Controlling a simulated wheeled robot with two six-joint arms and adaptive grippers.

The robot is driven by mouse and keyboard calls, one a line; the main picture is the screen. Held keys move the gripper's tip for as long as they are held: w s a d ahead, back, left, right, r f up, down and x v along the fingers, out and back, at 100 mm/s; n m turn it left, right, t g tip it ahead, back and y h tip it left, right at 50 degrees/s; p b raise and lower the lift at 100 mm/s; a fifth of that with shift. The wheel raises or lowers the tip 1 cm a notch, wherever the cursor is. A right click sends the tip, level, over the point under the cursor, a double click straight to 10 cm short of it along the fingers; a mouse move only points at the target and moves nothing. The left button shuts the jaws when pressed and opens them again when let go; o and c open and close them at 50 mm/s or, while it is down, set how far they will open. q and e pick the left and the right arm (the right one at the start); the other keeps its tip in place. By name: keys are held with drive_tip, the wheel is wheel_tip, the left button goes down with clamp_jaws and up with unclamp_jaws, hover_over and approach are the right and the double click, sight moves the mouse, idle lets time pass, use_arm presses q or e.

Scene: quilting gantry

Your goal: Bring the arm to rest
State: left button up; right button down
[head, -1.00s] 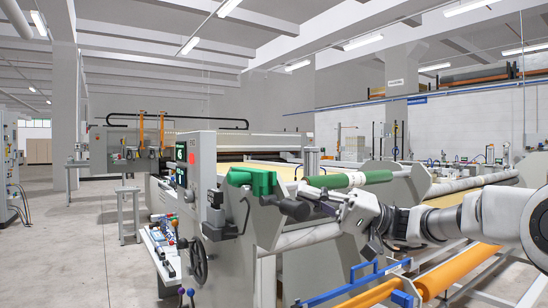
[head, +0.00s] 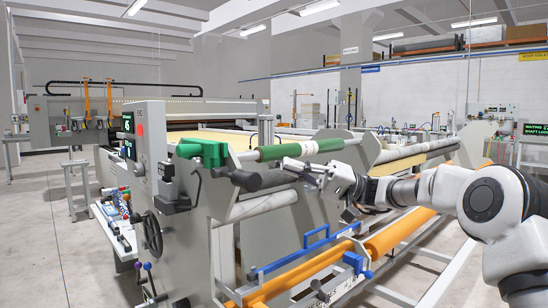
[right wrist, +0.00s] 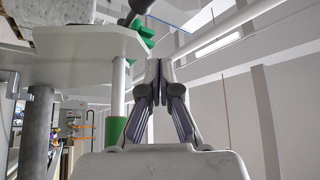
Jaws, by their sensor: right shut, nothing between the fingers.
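My right arm (head: 430,190) reaches in from the right in the head view. Its gripper (head: 288,164) points left, in front of the quilting machine's roller end and just below the green-and-white roll (head: 300,149). The fingers are shut with nothing between them. In the right wrist view the closed fingers (right wrist: 158,72) meet in the middle, with a pale machine plate (right wrist: 75,38) close on the left. My left gripper is out of view.
A blue handle frame (head: 305,246) and an orange roller (head: 400,234) lie below the arm. A handwheel (head: 152,236) sticks out of the machine's side panel. Open floor (head: 50,220) lies to the left. A status screen (head: 534,129) stands at far right.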

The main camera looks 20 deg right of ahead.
drive_tip(key=shift+w+d+f, duration=0.15)
drive_tip(key=shift+d+f, duration=0.1)
drive_tip(key=shift+d, duration=0.15)
